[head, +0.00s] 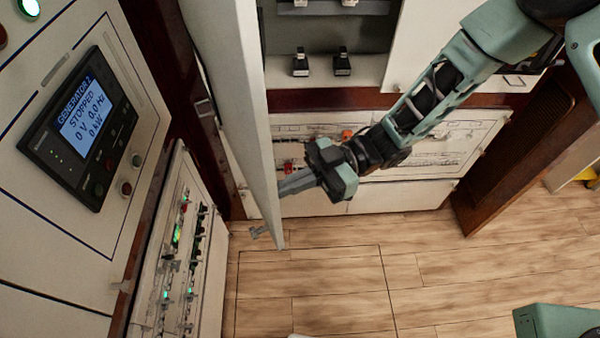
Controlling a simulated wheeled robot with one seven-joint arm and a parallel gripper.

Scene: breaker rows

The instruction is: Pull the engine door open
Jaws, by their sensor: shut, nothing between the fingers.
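A tall white door (240,90), which appears to be the engine door, stands swung out from its frame and shows nearly edge-on. A small grey latch (261,232) sticks out near its lower end. My gripper (284,188) is shut and empty, at the right side of the door near its lower edge. Its fingertips are at or very close to the door; I cannot tell whether they touch. My arm reaches in from the upper right.
The generator panel (80,125), reading STOPPED, and a breaker panel (175,255) with green lights are at left. White breaker panels (430,150) lie behind my arm. A brown wooden door (530,150) stands at right. The wooden floor (330,290) in front is mostly clear.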

